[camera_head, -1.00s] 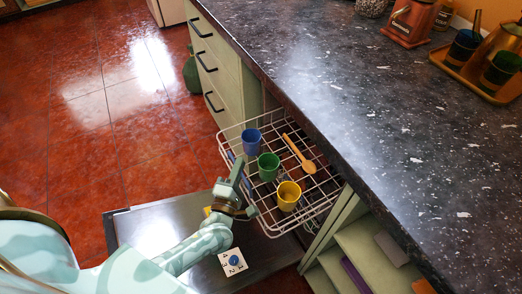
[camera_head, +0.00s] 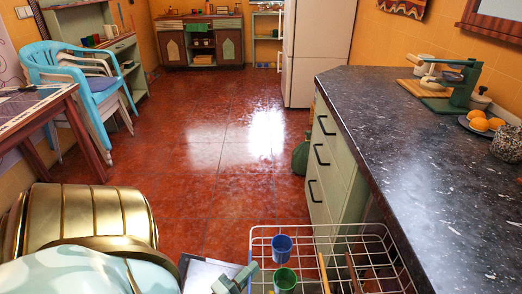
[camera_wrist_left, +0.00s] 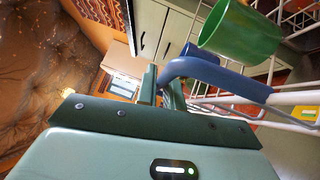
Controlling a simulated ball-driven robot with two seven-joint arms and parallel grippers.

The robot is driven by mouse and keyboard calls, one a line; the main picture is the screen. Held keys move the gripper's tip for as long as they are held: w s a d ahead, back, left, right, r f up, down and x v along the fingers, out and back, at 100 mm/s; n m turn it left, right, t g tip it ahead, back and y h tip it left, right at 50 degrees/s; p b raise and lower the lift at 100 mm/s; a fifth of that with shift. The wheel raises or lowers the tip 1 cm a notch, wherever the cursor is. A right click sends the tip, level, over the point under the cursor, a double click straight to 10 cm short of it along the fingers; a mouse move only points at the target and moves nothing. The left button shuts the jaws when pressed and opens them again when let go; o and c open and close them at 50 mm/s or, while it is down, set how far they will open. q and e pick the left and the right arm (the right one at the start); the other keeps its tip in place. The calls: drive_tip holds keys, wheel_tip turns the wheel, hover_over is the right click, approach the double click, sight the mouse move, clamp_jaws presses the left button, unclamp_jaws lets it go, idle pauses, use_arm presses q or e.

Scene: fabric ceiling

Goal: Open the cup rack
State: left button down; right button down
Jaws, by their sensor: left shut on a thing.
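The cup rack (camera_head: 345,237) is a white wire basket, standing out from under the counter at the bottom of the head view. It holds a blue cup (camera_head: 282,248), a green cup (camera_head: 285,279) and a wooden spoon (camera_head: 323,272). My left gripper (camera_head: 238,278) is at the rack's left, front side, partly cut off by the frame's edge. In the left wrist view its jaws (camera_wrist_left: 163,88) are shut on the rack's blue handle (camera_wrist_left: 215,75), and the green cup (camera_wrist_left: 240,30) is close above. My right gripper is not in view.
Pale green drawers (camera_head: 325,165) with black handles stand beyond the rack under the dark counter (camera_head: 425,140). A green bag-like thing (camera_head: 300,157) sits on the floor by them. The red tiled floor (camera_head: 215,170) is open; stacked chairs (camera_head: 85,85) stand at the left.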

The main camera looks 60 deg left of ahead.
use_arm(q)
drive_tip(key=shift+s, duration=0.2)
drive_tip(key=c, duration=1.5)
unclamp_jaws()
drive_tip(key=v, duration=1.6)
drive_tip(key=shift+s, duration=0.2)
